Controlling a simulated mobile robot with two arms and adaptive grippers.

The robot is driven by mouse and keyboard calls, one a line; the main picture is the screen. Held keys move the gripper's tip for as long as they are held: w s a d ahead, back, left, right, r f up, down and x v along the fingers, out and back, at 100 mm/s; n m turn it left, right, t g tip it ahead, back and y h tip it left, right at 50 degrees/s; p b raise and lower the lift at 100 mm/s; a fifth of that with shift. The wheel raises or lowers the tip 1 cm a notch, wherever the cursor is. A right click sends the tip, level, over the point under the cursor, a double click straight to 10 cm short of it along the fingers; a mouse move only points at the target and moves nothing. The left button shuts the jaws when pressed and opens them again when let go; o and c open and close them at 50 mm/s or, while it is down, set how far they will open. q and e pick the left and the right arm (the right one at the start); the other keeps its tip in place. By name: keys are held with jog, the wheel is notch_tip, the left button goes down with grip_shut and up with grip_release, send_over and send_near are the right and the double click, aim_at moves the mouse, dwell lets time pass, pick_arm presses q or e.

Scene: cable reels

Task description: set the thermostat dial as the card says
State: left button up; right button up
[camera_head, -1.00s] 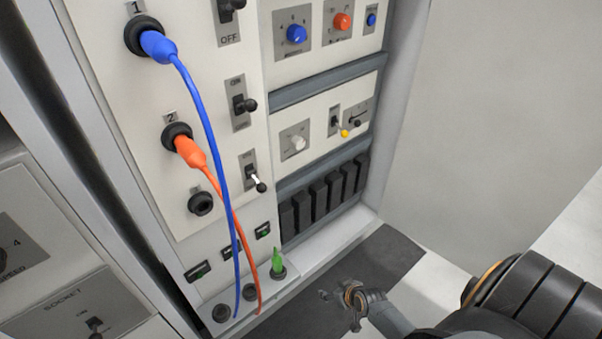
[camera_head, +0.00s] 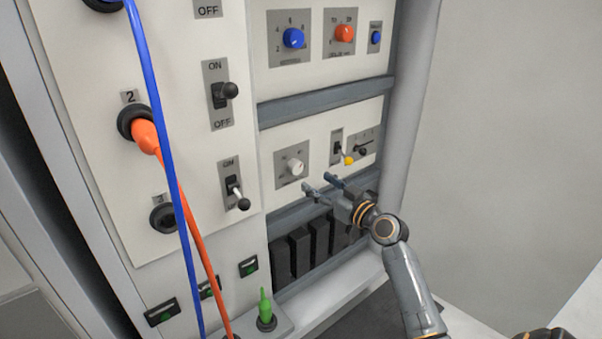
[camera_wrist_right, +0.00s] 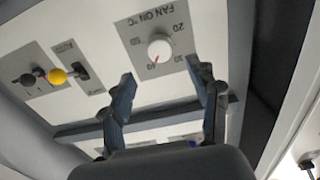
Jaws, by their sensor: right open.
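A white round dial (camera_head: 295,168) sits on a grey plate on the cabinet's middle panel. In the right wrist view the white dial (camera_wrist_right: 160,48) has a red pointer mark at its lower left, and its plate reads "FAN ON °C" with numbers around the knob. My right gripper (camera_head: 319,184) is open and empty, just below and right of the dial. In the right wrist view its fingertips (camera_wrist_right: 163,76) are spread below the dial, with no visible contact. No card is seen in these frames. My left gripper is not in view.
A yellow-tipped switch (camera_head: 348,160) and a black-knobbed slider (camera_head: 363,151) lie right of the dial. Blue (camera_head: 293,38) and orange (camera_head: 345,33) knobs are above. Blue (camera_head: 158,110) and orange (camera_head: 185,220) cables hang at left. Black blocks (camera_head: 300,252) sit below.

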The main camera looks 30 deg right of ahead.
aim_at(298, 170)
jog(key=w, duration=0.8)
jog(key=shift+w+a, duration=0.1)
jog(key=shift+a, duration=0.2)
jog(key=shift+c, duration=0.2)
jog(key=shift+f, duration=0.1)
jog(key=c, duration=1.1)
